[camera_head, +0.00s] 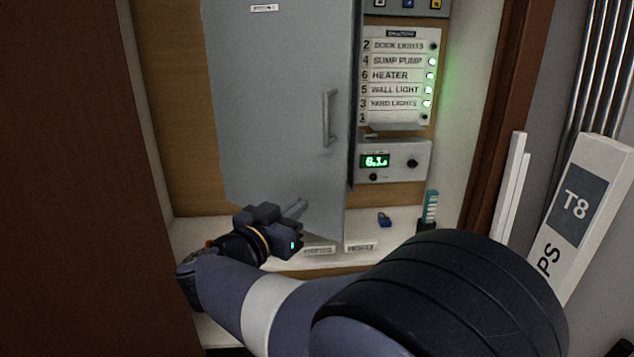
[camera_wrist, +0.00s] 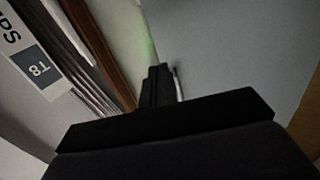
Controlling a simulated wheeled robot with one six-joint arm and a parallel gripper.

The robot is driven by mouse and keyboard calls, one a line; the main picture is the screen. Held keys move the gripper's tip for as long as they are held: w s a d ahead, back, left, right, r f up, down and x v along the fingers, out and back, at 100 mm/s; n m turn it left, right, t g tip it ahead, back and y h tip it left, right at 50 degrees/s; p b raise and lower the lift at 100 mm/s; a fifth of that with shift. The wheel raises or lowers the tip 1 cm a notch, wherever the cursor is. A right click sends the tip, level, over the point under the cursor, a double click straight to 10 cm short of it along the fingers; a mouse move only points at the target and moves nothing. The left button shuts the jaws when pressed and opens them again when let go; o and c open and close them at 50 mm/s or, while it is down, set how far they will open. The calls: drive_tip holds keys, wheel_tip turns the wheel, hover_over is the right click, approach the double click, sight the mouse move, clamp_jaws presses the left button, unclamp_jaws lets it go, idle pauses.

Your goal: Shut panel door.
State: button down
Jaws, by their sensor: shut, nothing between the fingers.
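The grey panel door (camera_head: 275,100) fills the middle of the head view. Its bar handle (camera_head: 328,118) is near the right edge. The door's bottom edge slopes down to the right, so its handle side appears to stand out toward me, partly open. My gripper (camera_head: 300,208) is shut and empty, below and left of the handle, in front of the door's lower part. Whether it touches the door I cannot tell. In the wrist view the door (camera_wrist: 235,55) is a plain grey surface ahead of the dark fingers (camera_wrist: 158,82).
Right of the door are a labelled switch list (camera_head: 397,76) with green lights and a meter box (camera_head: 393,160). A shelf (camera_head: 290,262) below holds a small blue padlock-like item (camera_head: 384,219) and a teal-labelled object (camera_head: 430,210).

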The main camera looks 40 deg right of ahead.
sight(340, 174)
drive_tip(key=x, duration=1.4)
drive_tip(key=shift+s+r+b, duration=0.1)
drive_tip(key=shift+s+b, duration=0.05)
drive_tip(key=shift+b, duration=0.15)
drive_tip(key=shift+d, duration=0.1)
